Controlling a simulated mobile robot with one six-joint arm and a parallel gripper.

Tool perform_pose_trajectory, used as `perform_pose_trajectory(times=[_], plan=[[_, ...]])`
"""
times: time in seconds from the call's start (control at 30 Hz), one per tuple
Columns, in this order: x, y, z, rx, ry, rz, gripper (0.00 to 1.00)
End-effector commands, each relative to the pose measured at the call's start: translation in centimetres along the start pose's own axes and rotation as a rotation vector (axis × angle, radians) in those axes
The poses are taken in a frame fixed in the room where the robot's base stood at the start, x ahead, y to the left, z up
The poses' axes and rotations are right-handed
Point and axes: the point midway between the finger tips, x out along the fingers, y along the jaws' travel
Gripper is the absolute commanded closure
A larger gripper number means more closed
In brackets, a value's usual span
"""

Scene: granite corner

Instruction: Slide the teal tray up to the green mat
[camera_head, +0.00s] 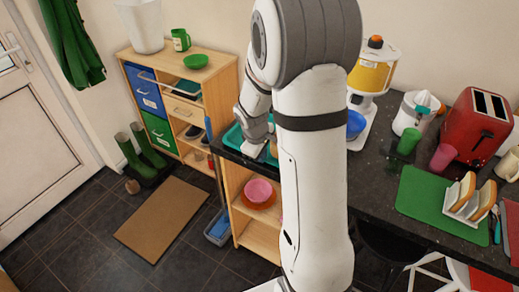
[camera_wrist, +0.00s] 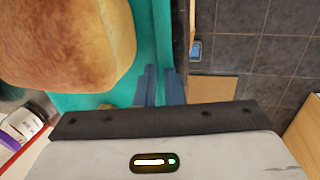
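The teal tray (camera_head: 234,137) lies on the dark counter's left end, partly hidden behind my arm. In the wrist view the tray (camera_wrist: 145,45) carries a brown loaf of bread (camera_wrist: 65,45). My gripper (camera_head: 252,148) is at the tray; the arm hides much of it in the head view. In the wrist view its two dark fingers (camera_wrist: 160,78) are close together at the tray's edge, one on each side of the rim, and look shut on it. The green mat (camera_head: 414,192) lies farther right on the counter, apart from the tray.
A toast rack with bread (camera_head: 468,198) stands on the mat. A green cup (camera_head: 409,140), a pink cup (camera_head: 443,157) and a red toaster (camera_head: 476,125) stand behind it. A blue bowl (camera_head: 355,124) and a yellow-topped appliance (camera_head: 371,76) are behind my arm.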

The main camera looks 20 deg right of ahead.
Motion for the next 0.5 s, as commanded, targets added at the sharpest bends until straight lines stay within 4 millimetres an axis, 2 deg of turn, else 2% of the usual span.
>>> perform_pose_trajectory(times=[0.27,0.37,0.5], plan=[[0.13,-0.02,-0.02,0.000,0.001,0.000,0.92],[0.12,-0.03,-0.03,0.000,0.001,0.000,0.99],[0.11,-0.05,-0.04,-0.001,0.000,0.000,1.00]])
